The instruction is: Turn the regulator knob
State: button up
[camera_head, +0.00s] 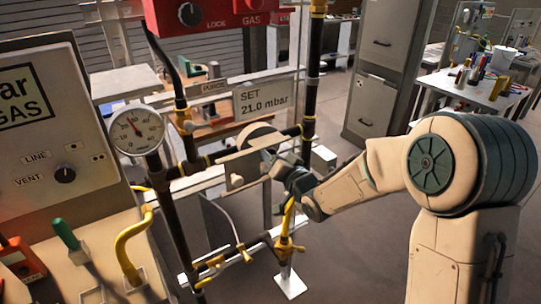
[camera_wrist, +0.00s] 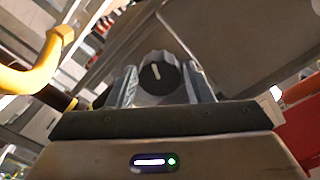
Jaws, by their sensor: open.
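The regulator knob (camera_wrist: 158,76) is grey and ridged, with a black face and a white pointer line that stands near upright, slightly tilted. In the wrist view it sits between the two fingers of my gripper (camera_wrist: 161,86), which is open. One finger is on each side of the knob; I cannot tell if they touch it. In the head view my gripper (camera_head: 276,168) is at the pipework, beside a plate and round disc (camera_head: 260,138); the knob cannot be made out clearly there. A round pressure gauge (camera_head: 137,130) with a red needle stands to the left.
A sign (camera_head: 266,98) reads "SET 21.0 mbar". Dark vertical pipes with yellow fittings (camera_head: 284,245) surround the work spot. A red gas box (camera_head: 210,14) is above. A panel with a vent knob (camera_head: 65,175) is at left. Open floor lies at lower right, around my arm.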

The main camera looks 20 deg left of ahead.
jog(key=c, duration=0.7)
jog(key=shift+f+n+b, duration=0.15)
jog(key=shift+n+b, duration=0.15)
jog(key=shift+b, duration=0.3)
jog(key=shift+f+n+b, duration=0.15)
jog(key=shift+n+b, duration=0.35)
jog(key=shift+b, duration=0.55)
jog(key=n+b, duration=0.2)
jog(key=b, duration=0.2)
jog(key=n+b, duration=0.4)
jog(key=b, duration=0.1)
jog(key=shift+r+n+b, duration=0.2)
jog(key=shift+n+b, duration=0.75)
jog(key=shift+n, duration=0.15)
